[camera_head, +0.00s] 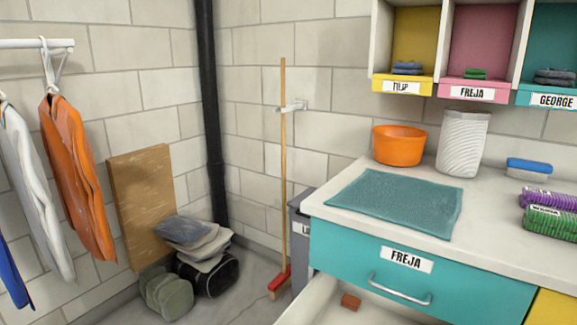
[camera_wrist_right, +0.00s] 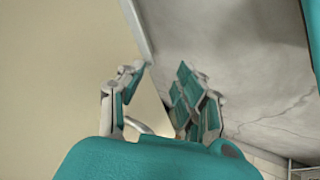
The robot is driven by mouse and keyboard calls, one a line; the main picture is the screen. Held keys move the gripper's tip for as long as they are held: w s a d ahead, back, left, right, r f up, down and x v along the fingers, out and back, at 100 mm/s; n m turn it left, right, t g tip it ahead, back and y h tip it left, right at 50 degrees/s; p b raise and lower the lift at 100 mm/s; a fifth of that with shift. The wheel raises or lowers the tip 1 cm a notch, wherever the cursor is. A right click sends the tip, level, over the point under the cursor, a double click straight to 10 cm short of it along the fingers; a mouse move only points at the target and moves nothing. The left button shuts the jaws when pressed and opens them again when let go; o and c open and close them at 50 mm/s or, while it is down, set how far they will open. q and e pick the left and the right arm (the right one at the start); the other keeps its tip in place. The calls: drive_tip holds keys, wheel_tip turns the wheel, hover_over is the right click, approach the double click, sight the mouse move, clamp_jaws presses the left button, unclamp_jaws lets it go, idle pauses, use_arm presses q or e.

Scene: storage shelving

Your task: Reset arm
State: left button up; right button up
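My right gripper (camera_wrist_right: 160,80) shows in the right wrist view, with teal pads on grey finger links. Its fingers are apart, and I see nothing held between them. Behind it are a plain beige surface on the left and a pale grey, cracked surface on the right; I cannot tell how close they are. Neither gripper shows in the head view, and my left gripper is not in view at all.
A counter (camera_head: 500,205) at right bears a teal cloth (camera_head: 395,202), orange bowl (camera_head: 399,146) and white basket (camera_head: 462,143). The teal FREJA drawer (camera_head: 450,275) looks shut. A reddish block (camera_head: 351,301) lies in a white open space below. Hanging clothes (camera_head: 75,175) are at left.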

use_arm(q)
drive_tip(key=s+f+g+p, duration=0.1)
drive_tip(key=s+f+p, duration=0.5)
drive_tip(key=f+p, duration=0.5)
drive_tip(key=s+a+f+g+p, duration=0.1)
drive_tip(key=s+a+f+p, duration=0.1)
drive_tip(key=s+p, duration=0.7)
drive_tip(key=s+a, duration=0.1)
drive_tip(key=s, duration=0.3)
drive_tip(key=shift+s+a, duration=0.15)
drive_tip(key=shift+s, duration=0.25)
use_arm(e)
drive_tip(key=s+d+f+m+g, duration=0.1)
drive_tip(key=s+f, duration=0.5)
drive_tip(key=s, duration=0.6)
drive_tip(key=s+d+f+m+g, duration=0.2)
drive_tip(key=s+f+g, duration=0.3)
drive_tip(key=s, duration=0.7)
drive_tip(key=shift+d+f+m+g, duration=0.15)
drive_tip(key=shift+f+m+g, duration=0.15)
drive_tip(key=shift+f+m, duration=0.15)
